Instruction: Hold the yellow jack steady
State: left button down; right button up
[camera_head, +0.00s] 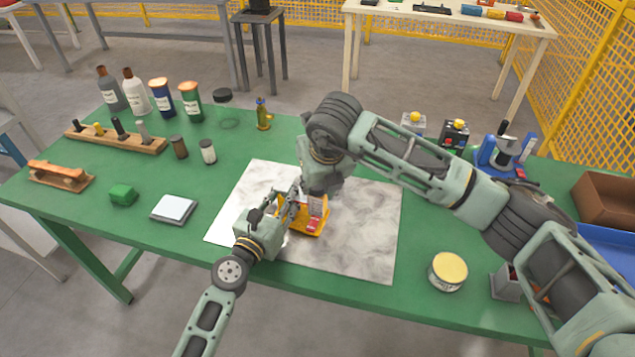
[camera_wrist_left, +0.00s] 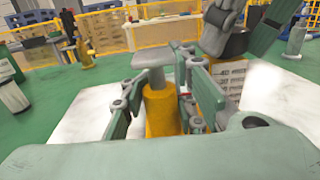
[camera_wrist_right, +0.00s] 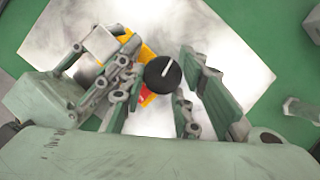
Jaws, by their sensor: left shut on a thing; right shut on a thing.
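The yellow jack (camera_head: 297,226) stands on the marbled sheet, partly hidden by both grippers. In the left wrist view its yellow column (camera_wrist_left: 161,112) rises to a grey top plate (camera_wrist_left: 154,60). My left gripper (camera_head: 287,207) comes in from the near left and is shut around the column, below the plate. My right gripper (camera_head: 318,198) points down from above, beside the plate. In the right wrist view a round black knob (camera_wrist_right: 163,75) with a white line lies between its fingers, and the gripper is shut on it. A red part (camera_wrist_right: 147,91) shows under the knob.
The marbled sheet (camera_head: 365,235) lies on the green table (camera_head: 120,215). A yellow-lidded tin (camera_head: 447,271) stands to the right. A grey scale-like slab (camera_head: 174,208) and a green block (camera_head: 123,194) lie to the left. Bottles (camera_head: 137,92) stand at the back left.

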jog(key=o, duration=1)
jog(key=shift+a, duration=0.25)
jog(key=shift+o, duration=0.2)
jog(key=shift+d+n, duration=0.15)
jog(key=shift+n, duration=0.15)
jog(key=n, duration=0.1)
jog(key=n+y, duration=0.1)
jog(key=n, duration=0.1)
jog(key=shift+d+g, duration=0.25)
jog(key=shift+g, duration=0.15)
jog(key=n+y, duration=0.1)
jog(key=n, duration=0.2)
jog(key=n+g, duration=0.1)
jog(key=n, duration=0.1)
jog(key=shift+d+n+g+y, duration=0.2)
jog(key=shift+n+g+y, duration=0.1)
jog(key=shift+n+y, duration=0.1)
jog(key=v, duration=1.2)
jog(key=shift+w, duration=0.1)
